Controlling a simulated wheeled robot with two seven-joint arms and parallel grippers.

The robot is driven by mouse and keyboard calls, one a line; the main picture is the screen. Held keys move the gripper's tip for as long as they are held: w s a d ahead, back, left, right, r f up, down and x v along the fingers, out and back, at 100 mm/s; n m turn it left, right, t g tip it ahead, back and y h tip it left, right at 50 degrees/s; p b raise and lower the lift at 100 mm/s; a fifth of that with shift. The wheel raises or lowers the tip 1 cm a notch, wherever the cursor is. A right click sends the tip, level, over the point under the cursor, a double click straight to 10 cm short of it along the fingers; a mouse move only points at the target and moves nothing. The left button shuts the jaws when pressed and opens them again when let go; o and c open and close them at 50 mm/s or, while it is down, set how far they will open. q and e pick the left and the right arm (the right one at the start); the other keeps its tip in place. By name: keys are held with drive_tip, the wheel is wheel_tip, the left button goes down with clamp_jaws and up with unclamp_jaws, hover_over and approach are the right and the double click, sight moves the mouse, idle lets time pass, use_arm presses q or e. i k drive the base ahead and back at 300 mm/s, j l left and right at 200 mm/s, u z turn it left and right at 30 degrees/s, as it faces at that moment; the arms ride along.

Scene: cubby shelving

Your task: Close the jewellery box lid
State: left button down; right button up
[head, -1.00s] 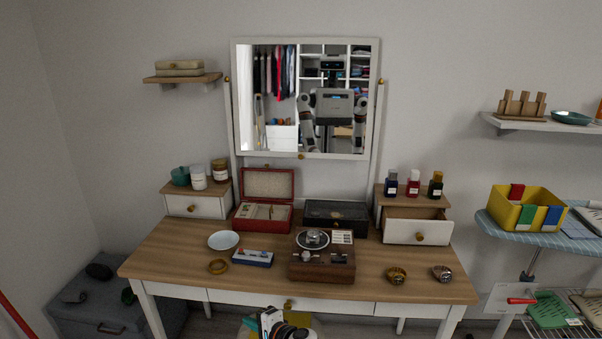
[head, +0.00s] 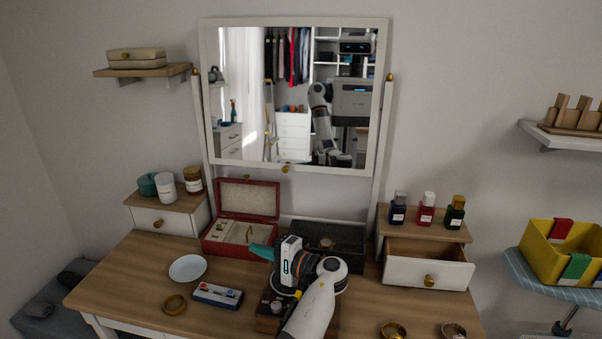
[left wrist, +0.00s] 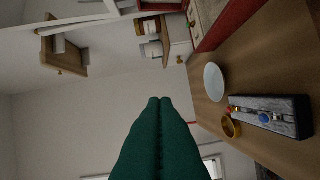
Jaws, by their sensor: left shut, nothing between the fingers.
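The red jewellery box (head: 212,246) stands on the dressing table below the mirror, its lid (head: 249,199) raised and leaning back. Its pale compartments hold small items. Part of its red side shows at the top of the left wrist view (left wrist: 232,22). My left gripper (head: 262,252) has teal fingers, shut and empty, pointing left just in front of the box's right front corner. The fingers fill the lower middle of the left wrist view (left wrist: 160,102). My right gripper is not in view.
A dark box (head: 345,243) stands right of the red one, partly behind my arm. A wooden box (head: 268,318) is mostly hidden under my arm. A white plate (head: 187,268), gold ring (head: 174,304) and small tray (head: 217,296) lie front left. An open drawer (head: 428,270) juts out at right.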

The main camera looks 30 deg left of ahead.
sight(246, 198)
drive_tip(key=i, duration=1)
